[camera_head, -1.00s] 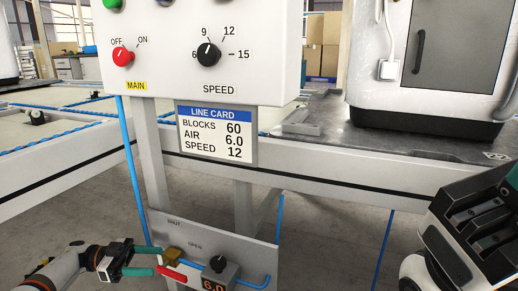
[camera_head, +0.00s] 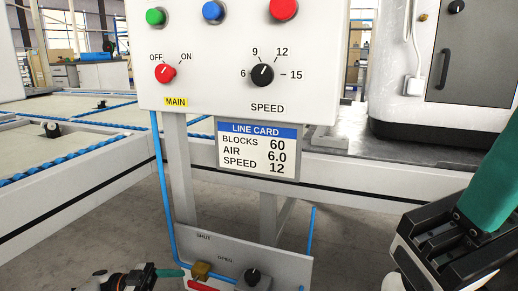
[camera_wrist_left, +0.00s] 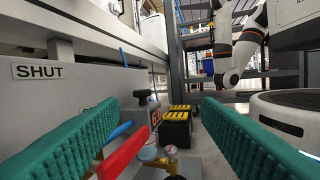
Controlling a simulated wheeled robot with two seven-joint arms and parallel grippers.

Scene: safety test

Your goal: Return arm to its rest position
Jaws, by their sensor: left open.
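My left gripper (camera_head: 168,273) is at the bottom left of the head view, beside the low valve plate (camera_head: 245,255). In the left wrist view its two green ribbed fingers (camera_wrist_left: 178,108) are spread apart with nothing clamped. The red valve lever (camera_wrist_left: 122,152) shows between the fingers, closer to the left one; I cannot tell if they touch. The lever also shows at the bottom edge of the head view (camera_head: 203,286). My right gripper (camera_head: 455,235) is at the right edge, partly cut off, with green on it; its opening is unclear.
The control panel (camera_head: 215,95) has a red MAIN knob (camera_head: 165,72) and a SPEED knob (camera_head: 262,74) pointing near 12. A line card (camera_head: 257,148) hangs below. Blue hoses (camera_head: 160,180) run down beside the post. A black-and-yellow box (camera_wrist_left: 176,127) stands beyond the fingers.

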